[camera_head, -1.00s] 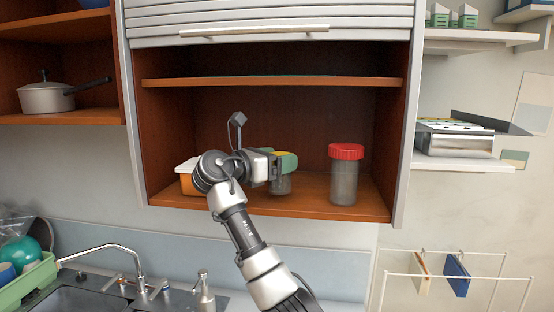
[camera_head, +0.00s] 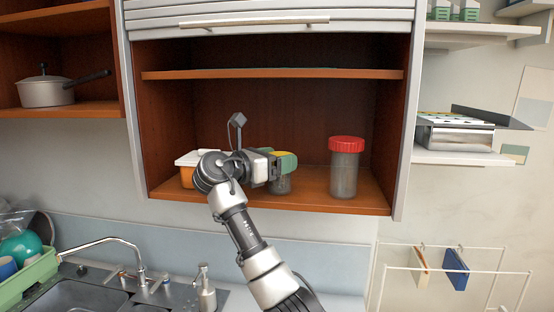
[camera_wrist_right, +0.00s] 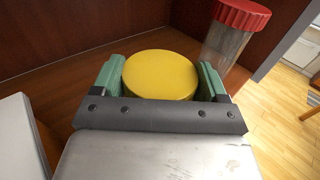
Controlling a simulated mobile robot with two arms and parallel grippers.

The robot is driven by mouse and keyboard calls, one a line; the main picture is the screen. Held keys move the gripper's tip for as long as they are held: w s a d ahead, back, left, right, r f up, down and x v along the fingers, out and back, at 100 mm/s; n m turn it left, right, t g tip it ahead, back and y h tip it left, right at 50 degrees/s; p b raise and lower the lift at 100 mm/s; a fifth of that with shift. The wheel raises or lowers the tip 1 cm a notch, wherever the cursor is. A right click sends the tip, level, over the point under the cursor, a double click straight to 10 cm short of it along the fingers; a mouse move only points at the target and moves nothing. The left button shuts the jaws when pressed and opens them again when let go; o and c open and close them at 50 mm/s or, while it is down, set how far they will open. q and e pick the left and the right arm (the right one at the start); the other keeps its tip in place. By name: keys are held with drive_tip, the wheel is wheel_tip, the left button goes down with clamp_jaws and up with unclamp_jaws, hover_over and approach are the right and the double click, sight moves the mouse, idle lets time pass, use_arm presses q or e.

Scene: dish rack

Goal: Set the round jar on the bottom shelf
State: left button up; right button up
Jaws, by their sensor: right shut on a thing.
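The round jar (camera_head: 281,184) has a yellow lid and a greyish clear body. It is at the bottom shelf (camera_head: 308,203) of the open cabinet, and its base looks to be on or just above the board; I cannot tell which. My right gripper (camera_head: 285,164), with green fingers, is shut on it near the lid. In the right wrist view the yellow lid (camera_wrist_right: 161,75) lies between the two fingers (camera_wrist_right: 160,80). The gripper hides part of the jar. My left gripper is not in view.
A tall red-lidded jar (camera_head: 345,172) stands to the right on the bottom shelf, apart from my gripper. A white-lidded orange container (camera_head: 187,175) stands to the left, partly behind my arm. The middle shelf (camera_head: 270,73) above is empty.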

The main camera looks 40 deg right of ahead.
drive_tip(key=o, duration=1.1)
drive_tip(key=shift+f, duration=0.1)
drive_tip(key=r+b, duration=0.1)
drive_tip(key=r, duration=0.1)
drive_tip(key=s+r+b, duration=0.1)
drive_tip(key=r+b, duration=0.1)
drive_tip(key=shift+d, duration=0.15)
drive_tip(key=s+d+r+b, duration=0.3)
drive_tip(key=s+r, duration=0.4)
drive_tip(key=s, duration=0.3)
drive_tip(key=shift+d+b, duration=0.25)
drive_tip(key=shift+b, duration=0.65)
drive_tip(key=shift+s, duration=0.1)
clamp_jaws()
